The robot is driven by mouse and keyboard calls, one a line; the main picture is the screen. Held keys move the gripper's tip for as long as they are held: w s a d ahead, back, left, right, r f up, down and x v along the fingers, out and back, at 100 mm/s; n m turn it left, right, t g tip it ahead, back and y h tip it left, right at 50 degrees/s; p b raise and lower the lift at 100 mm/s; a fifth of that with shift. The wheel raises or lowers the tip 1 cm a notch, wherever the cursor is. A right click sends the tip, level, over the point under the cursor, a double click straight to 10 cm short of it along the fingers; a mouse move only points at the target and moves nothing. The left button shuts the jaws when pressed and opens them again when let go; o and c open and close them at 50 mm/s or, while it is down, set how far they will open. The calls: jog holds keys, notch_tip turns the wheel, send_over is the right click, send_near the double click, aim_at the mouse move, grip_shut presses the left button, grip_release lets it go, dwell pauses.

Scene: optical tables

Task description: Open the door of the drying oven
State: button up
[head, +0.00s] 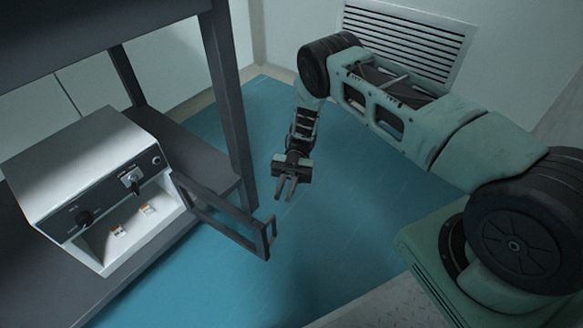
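The drying oven (85,165) is a white box with a dark control panel, on the bench at the left. Its door (218,222), a dark frame, stands swung out to the right from the oven's right side, well away from the front. The door's handle (271,232) is at its far free end. The oven's pale interior shows below the panel. My gripper (286,190) points down, above and slightly right of the handle in the picture, apart from it. Its two fingers are spread with nothing between them.
The dark bench (190,150) has an upright post (230,110) close behind the door and an upper shelf (90,30) over the oven. The blue floor (330,215) is clear around my gripper. A wall vent (410,40) is at the back.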

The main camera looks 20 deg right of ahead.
jog(key=v, duration=0.7)
jog(key=shift+w, duration=0.25)
jog(key=shift+d, duration=0.2)
